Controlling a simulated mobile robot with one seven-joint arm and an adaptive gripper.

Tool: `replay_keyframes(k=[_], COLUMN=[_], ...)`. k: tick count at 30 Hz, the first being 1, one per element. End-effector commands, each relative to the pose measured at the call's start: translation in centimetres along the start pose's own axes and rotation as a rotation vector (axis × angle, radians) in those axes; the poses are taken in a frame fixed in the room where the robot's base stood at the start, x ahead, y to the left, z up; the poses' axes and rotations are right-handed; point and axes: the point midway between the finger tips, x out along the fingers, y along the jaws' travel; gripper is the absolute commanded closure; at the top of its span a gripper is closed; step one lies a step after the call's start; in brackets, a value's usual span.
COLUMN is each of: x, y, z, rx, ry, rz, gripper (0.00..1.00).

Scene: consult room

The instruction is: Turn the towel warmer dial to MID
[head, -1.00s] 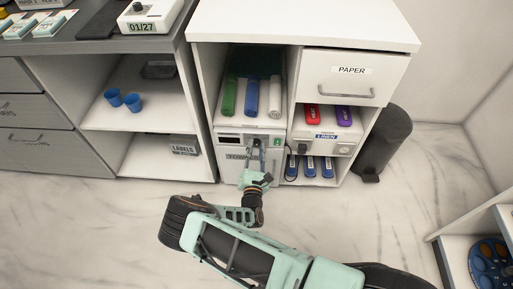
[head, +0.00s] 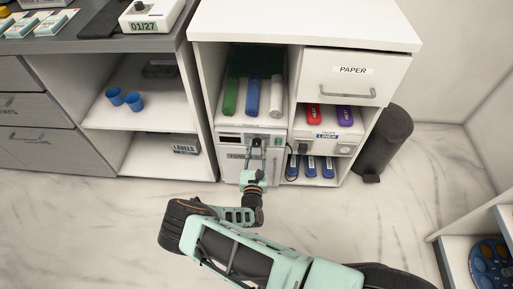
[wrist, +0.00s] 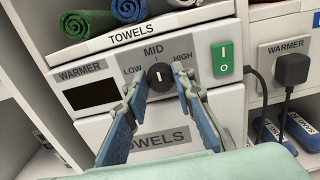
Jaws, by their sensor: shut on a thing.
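The towel warmer (head: 247,160) is a white unit low in the open cabinet, with a dark display on its front. Its dial (wrist: 160,77) is a small dark round knob, with LOW, MID and HIGH printed around it. The dial's white mark stands about upright in the wrist view, toward the MID label (wrist: 153,50). My gripper (wrist: 161,80) is shut on the dial, one fingertip at each side. In the head view my gripper (head: 256,144) reaches the warmer's front and hides the dial.
A green rocker switch (wrist: 223,58) sits just right of the dial. A black plug (wrist: 291,70) with a cord is farther right. Rolled towels (head: 252,96) lie on the shelf above. A dark bin (head: 385,140) stands right of the cabinet. The floor in front is clear.

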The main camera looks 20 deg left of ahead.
Motion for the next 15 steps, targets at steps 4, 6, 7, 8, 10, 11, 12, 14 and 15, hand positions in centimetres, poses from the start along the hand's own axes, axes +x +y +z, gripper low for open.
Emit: replay_keyframes(k=[4,6,7,8,10,11,12,14,15], x=[0.06,0.06,0.06,0.06,0.05,0.05,0.04,0.03,0.03], y=[0.09,0.09,0.09,0.08,0.07,0.06,0.05,0.04,0.03], z=[-0.05,-0.05,-0.05,-0.05,-0.04,-0.04,-0.03,-0.03,-0.02], rx=[0.001,0.001,0.002,0.002,0.002,0.002,0.002,0.002,0.002], ry=[0.002,0.002,0.002,0.002,0.001,0.001,0.001,0.001,0.001], rz=[0.002,0.002,0.002,0.002,0.001,0.001,0.001,0.001,0.001], gripper=[1.00,1.00,0.74,0.71,0.63,0.60,0.59,0.59,0.59])
